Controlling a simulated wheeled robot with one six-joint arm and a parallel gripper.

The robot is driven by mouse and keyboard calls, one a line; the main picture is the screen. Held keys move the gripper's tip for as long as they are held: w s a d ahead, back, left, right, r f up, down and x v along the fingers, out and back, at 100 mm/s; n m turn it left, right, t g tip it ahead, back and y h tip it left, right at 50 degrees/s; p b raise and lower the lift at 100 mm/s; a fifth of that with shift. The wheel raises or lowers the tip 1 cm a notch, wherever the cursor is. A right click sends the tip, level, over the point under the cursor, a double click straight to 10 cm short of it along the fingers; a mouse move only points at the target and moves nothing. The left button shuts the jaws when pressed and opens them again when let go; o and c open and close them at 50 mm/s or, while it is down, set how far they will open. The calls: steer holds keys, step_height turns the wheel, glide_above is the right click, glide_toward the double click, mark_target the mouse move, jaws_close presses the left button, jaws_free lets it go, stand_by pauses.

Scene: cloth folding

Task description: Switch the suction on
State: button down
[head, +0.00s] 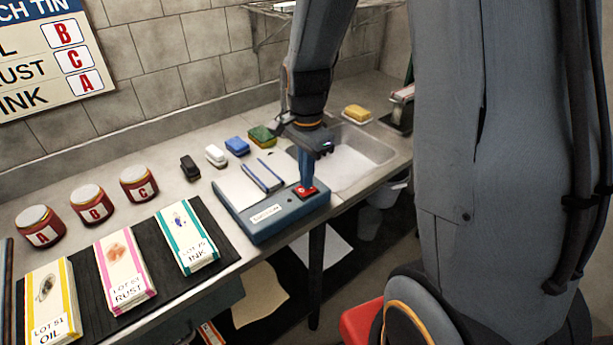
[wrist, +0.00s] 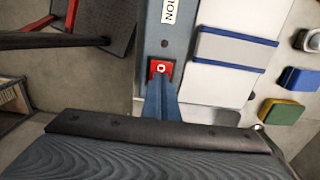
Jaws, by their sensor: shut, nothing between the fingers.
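The blue-grey suction box (head: 282,222) stands on the counter's front edge, with a white label on its front and a pale top plate. A red switch (head: 313,191) sits at its right end; in the wrist view the red switch (wrist: 161,65) shows a white mark. My gripper (head: 306,185) is shut and empty, pointing down with its tips at the switch. In the wrist view the closed fingers (wrist: 160,82) end right at the switch's edge. I cannot tell whether they touch it or whether it is pressed.
A blue-edged white strip (head: 263,175) lies on the top plate. Behind are sponges (head: 237,146) and a sink (head: 350,160). Red jars (head: 92,205) and cloth packs (head: 188,238) on a dark mat (head: 233,262) fill the counter's left.

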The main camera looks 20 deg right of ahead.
mark_target(302, 190)
step_height(302, 190, up, 14)
steer(key=shift+f, duration=0.25)
stand_by(0.3)
steer(key=shift+a, duration=0.1)
steer(key=shift+s+a+r, duration=0.1)
steer(key=shift+s+a, duration=0.05)
steer(key=shift+a, duration=0.45)
step_height(302, 190, down, 14)
steer(key=p, duration=0.4)
stand_by(0.4)
